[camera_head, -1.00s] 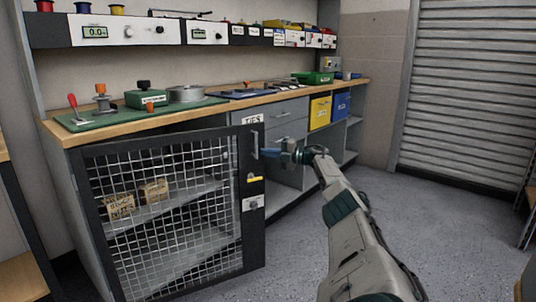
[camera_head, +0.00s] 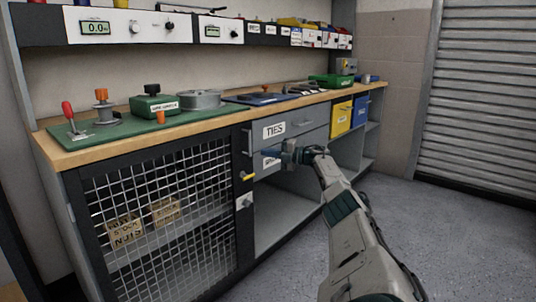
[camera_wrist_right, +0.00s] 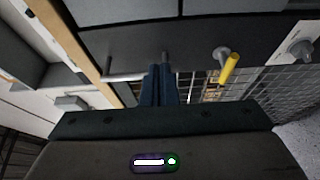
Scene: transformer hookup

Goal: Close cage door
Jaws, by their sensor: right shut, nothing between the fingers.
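The cage door (camera_head: 243,222), a dark frame with wire mesh, stands across the front of the lower cabinet at the left. It looks flush or nearly flush; I cannot tell if it is latched. A grey pull handle (camera_head: 247,142) and a yellow-gripped latch (camera_head: 247,177) are on its right edge. The yellow latch also shows in the right wrist view (camera_wrist_right: 230,68). My right gripper (camera_head: 270,154) is shut and empty, just right of the handle in the head view. In the wrist view its blue fingertips (camera_wrist_right: 158,72) are close to the door frame; contact is unclear. My left gripper is not in view.
The wooden worktop (camera_head: 190,132) above carries a green mat, a green box and a grey round part. Grey drawers (camera_head: 300,122), an open shelf and yellow (camera_head: 341,118) and blue bins are to the right. Boxes (camera_head: 124,231) sit behind the mesh. The floor at right is clear.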

